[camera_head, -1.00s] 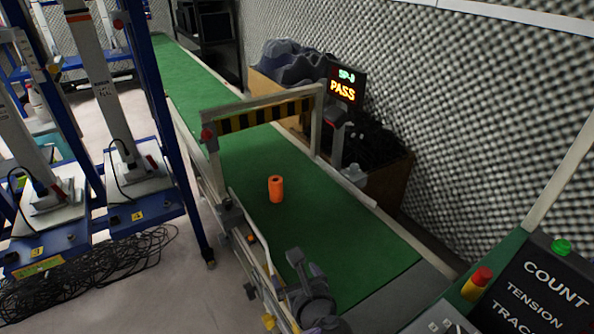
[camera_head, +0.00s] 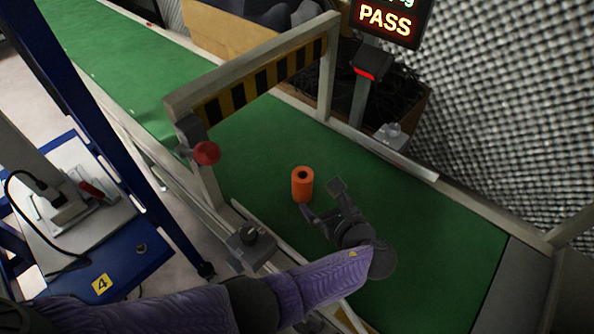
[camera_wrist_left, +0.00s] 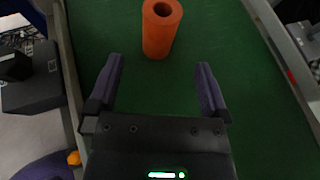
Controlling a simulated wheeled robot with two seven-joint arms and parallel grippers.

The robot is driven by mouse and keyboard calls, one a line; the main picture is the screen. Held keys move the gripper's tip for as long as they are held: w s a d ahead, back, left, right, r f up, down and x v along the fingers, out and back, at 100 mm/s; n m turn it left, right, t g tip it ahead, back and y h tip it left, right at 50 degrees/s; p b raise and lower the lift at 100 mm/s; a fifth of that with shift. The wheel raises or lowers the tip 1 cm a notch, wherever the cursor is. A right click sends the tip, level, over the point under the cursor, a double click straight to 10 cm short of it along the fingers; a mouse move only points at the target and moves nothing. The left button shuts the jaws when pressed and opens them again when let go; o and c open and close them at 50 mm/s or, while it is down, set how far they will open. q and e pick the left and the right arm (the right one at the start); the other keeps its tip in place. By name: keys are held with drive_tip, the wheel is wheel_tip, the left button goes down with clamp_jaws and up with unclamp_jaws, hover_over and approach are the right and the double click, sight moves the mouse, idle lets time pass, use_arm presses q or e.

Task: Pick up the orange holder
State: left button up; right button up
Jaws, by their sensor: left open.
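The orange holder (camera_head: 302,184) is a short upright cylinder with a dark hole in its top. It stands on the green conveyor belt (camera_head: 440,235), just past the striped gate. My left gripper (camera_head: 322,201) is open and empty over the belt, close to the holder on its near right side. In the left wrist view the holder (camera_wrist_left: 161,28) stands ahead of the two spread fingers (camera_wrist_left: 160,82), roughly midway between them and apart from both. My right gripper is not in view.
A gate with a black and yellow striped bar (camera_head: 262,80) spans the belt behind the holder. A red knob (camera_head: 206,153) and a control box (camera_head: 250,244) sit along the left rail. A PASS display (camera_head: 388,18) stands at the right. A blue rack (camera_head: 120,262) is at left.

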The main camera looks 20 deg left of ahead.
sight(307, 186)
use_arm(q)
drive_tip(key=b+x, duration=0.2)
drive_tip(key=x, duration=0.1)
drive_tip(key=b+x, duration=0.2)
drive_tip(key=x, duration=0.1)
drive_tip(key=b+x, duration=0.2)
drive_tip(key=x, duration=0.1)
drive_tip(key=shift+w+a+f+b, duration=0.15)
drive_tip(key=shift+a+f+b, duration=0.05)
drive_tip(key=shift+f+b, duration=0.2)
drive_tip(key=shift+r+p, duration=0.3)
drive_tip(key=c, duration=1.3)
drive_tip(key=shift+c, duration=0.2)
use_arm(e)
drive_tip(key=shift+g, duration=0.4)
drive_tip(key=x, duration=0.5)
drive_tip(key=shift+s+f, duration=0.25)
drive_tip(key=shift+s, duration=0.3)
